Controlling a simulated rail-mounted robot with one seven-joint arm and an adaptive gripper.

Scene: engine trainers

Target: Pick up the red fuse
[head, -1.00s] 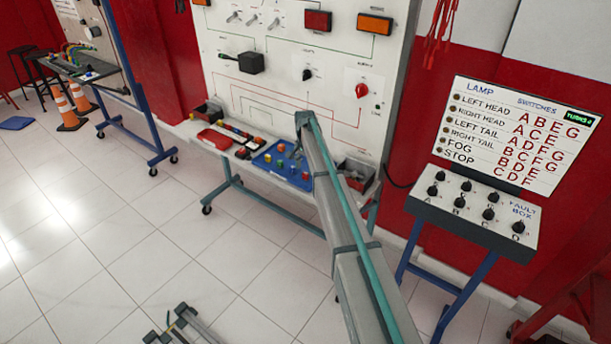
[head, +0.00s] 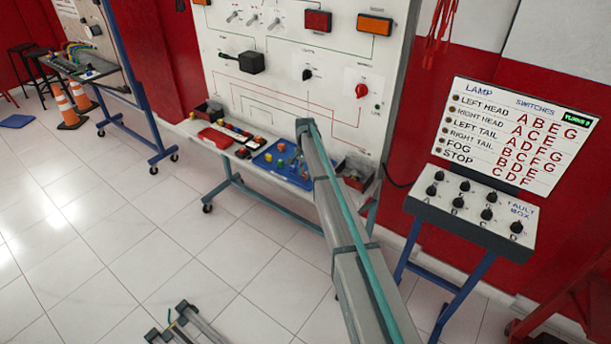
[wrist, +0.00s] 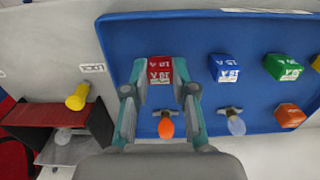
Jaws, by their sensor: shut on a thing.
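The red fuse (wrist: 160,70), a block with a white "10 A" label, is in the wrist view at the left part of the blue tray (wrist: 118,40). My gripper (wrist: 160,92) has its two teal fingers on either side of the fuse and is shut on it. I cannot tell whether the fuse is clear of the tray. In the head view the blue tray (head: 264,160) lies on the trainer's shelf, and my arm's end hides the fuse and fingertips.
A blue fuse (wrist: 224,68), a green fuse (wrist: 283,67) and an orange block (wrist: 289,116) sit to the right. An orange bulb (wrist: 166,128) and a clear bluish bulb (wrist: 236,123) lie nearer. A red bin (wrist: 40,112) and yellow piece (wrist: 77,97) are left. The trainer panel (head: 290,90) stands behind.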

